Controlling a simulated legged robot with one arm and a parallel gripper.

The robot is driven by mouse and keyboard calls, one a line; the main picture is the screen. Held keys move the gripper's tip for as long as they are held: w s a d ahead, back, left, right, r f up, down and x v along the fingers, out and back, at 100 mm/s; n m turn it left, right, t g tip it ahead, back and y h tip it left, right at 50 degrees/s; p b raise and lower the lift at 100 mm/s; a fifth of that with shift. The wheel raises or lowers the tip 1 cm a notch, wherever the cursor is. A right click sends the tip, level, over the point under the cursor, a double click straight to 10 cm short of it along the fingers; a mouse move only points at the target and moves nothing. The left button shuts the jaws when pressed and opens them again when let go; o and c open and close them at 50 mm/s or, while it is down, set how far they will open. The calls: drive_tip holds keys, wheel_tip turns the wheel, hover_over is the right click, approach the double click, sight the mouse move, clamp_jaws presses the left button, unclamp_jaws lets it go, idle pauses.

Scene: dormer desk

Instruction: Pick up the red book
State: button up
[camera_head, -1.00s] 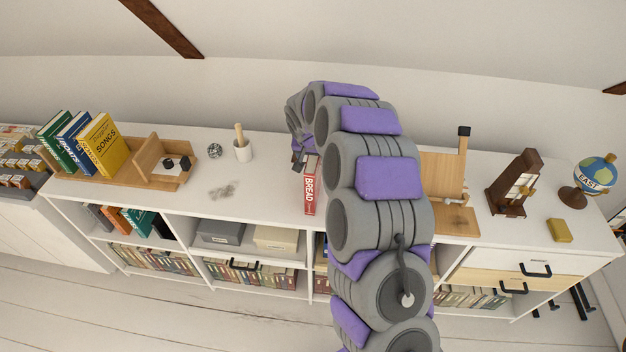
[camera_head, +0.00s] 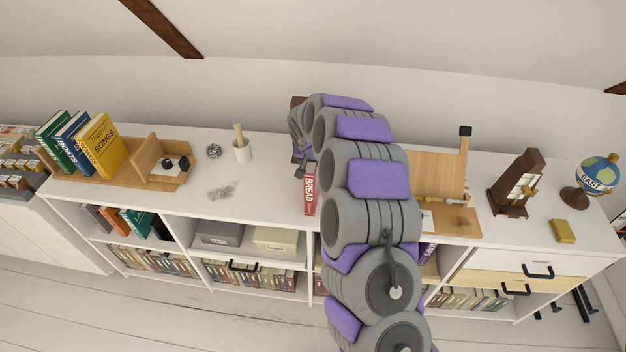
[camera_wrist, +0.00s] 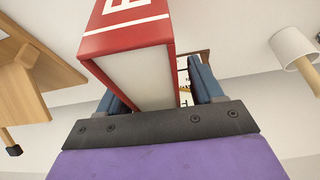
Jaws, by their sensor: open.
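The red book (camera_head: 310,197), with BREAD on its spine, stands on the white cabinet top near the middle, left of my arm. In the wrist view the red book (camera_wrist: 125,42) fills the centre, with its pale page edges facing the camera. My gripper (camera_wrist: 158,92) is open, with one blue finger on each side of the book. I cannot tell whether either finger touches it. In the head view my gripper (camera_head: 302,168) is at the book's upper end and partly hidden by my own wrist.
A wooden rack (camera_head: 165,180) with several books is farther left.

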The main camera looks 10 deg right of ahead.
idle(0.3)
clamp_jaws()
idle(0.5)
